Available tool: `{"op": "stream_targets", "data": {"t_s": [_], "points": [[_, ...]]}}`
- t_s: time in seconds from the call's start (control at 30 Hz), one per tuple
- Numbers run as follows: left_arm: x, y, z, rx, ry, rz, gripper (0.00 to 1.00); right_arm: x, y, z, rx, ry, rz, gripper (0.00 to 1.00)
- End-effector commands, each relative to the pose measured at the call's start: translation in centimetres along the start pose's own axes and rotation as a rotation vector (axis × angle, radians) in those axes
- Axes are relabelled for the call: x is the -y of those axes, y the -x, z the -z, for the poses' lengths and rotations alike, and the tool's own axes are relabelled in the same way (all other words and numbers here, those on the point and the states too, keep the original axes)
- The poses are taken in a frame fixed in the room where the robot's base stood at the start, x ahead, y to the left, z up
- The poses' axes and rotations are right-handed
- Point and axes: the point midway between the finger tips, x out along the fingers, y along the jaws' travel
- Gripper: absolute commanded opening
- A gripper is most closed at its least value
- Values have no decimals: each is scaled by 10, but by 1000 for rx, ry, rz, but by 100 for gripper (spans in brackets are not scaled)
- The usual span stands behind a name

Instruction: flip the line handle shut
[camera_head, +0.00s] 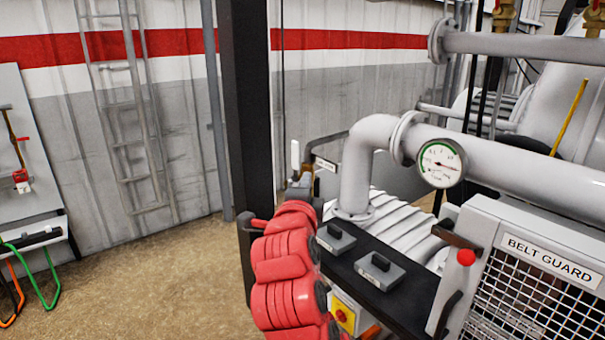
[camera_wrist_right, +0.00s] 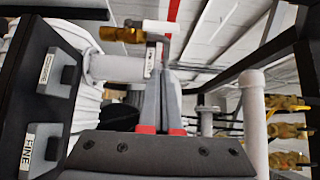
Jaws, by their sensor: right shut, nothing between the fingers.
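The line handle is a small lever with a white grip (camera_head: 295,155), standing upright beyond my right forearm in the head view. In the right wrist view its white end (camera_wrist_right: 160,27) joins a brass valve body (camera_wrist_right: 121,34) at the top. A small label hangs just below it, too small to read surely. My right gripper (camera_wrist_right: 161,75) points at the valve, its grey fingers shut and empty, their tips a little below the white end. Whether they touch it I cannot tell. In the head view my red arm mostly hides this gripper. My left gripper is out of view.
A black bench top with two grey labelled blocks (camera_head: 380,270) lies right of my arm. Grey pipework with a gauge (camera_head: 440,163) and the belt guard (camera_head: 548,258) fill the right. A black post (camera_head: 247,120) stands close left.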

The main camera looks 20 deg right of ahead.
Motion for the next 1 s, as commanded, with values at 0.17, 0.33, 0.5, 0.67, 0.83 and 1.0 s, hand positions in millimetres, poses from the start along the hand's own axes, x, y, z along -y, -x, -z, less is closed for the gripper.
{"op": "stream_targets", "data": {"t_s": [0.17,0.33,0.5,0.67,0.83,1.0], "points": [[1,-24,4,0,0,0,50,5,-37,2,-4,3,-5,0],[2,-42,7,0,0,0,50,6,-73,1,-3,3,-2,0],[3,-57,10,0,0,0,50,5,-94,-12,1,2,-1,0],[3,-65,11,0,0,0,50,4,-104,-23,2,1,2,0],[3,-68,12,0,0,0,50,1,-109,-27,-1,0,0,0],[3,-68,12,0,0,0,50,1,-110,-28,-1,0,2,0]]}}
